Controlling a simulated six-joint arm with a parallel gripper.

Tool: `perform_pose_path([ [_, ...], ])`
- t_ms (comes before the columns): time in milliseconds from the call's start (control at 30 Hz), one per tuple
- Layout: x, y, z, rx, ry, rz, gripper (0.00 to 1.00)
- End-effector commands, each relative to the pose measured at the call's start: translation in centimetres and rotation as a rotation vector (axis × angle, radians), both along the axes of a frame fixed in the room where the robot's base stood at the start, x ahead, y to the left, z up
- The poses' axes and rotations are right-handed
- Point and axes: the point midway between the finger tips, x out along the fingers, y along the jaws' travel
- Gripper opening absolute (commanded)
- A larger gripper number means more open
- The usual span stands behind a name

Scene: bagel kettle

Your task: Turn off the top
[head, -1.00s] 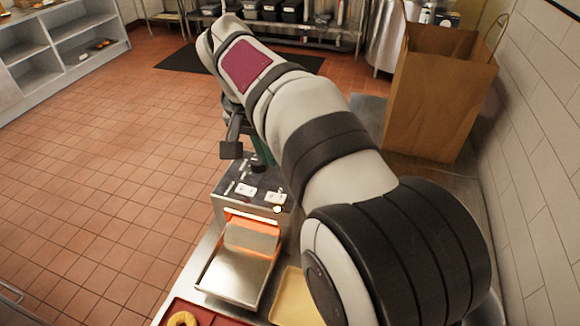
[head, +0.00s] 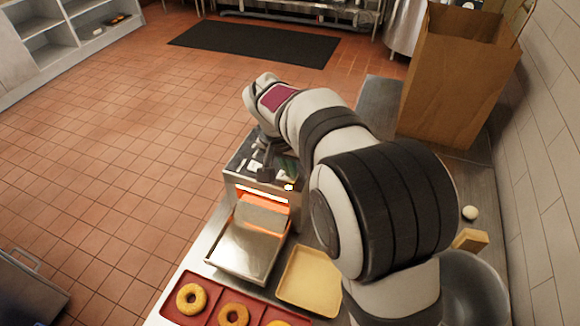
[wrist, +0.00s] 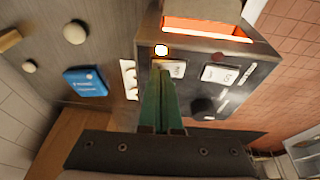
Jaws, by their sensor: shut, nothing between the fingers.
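The steel toaster (head: 268,195) stands on the counter, with an orange glow in its slot in both views. In the wrist view its panel (wrist: 252,72) carries two white switches. One switch (wrist: 177,69) is beside a brightly lit lamp (wrist: 161,50), and the other switch (wrist: 220,75) is beside a dim red lamp (wrist: 217,57). A black knob (wrist: 203,106) is on the same panel. My gripper (wrist: 160,72) has green fingers, shut and empty, with the tips beside the first switch and close below the lit lamp. I cannot tell whether they touch the switch.
A steel tray (head: 245,252) sits in front of the toaster, and a tan board (head: 310,280) lies right of it. A red tray (head: 213,305) holds bagels. A paper bag (head: 452,80) stands behind. The wrist view also shows a blue box (wrist: 85,82).

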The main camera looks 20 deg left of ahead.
Motion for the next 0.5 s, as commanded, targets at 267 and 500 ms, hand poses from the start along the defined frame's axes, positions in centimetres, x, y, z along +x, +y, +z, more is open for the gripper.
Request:
perform_pose_path([
  [267, 0.00, -0.25, -0.58, -0.001, 0.001, 0.000, 0.00],
  [500, -0.02, 0.15, -0.54, -0.002, 0.002, 0.000, 0.00],
])
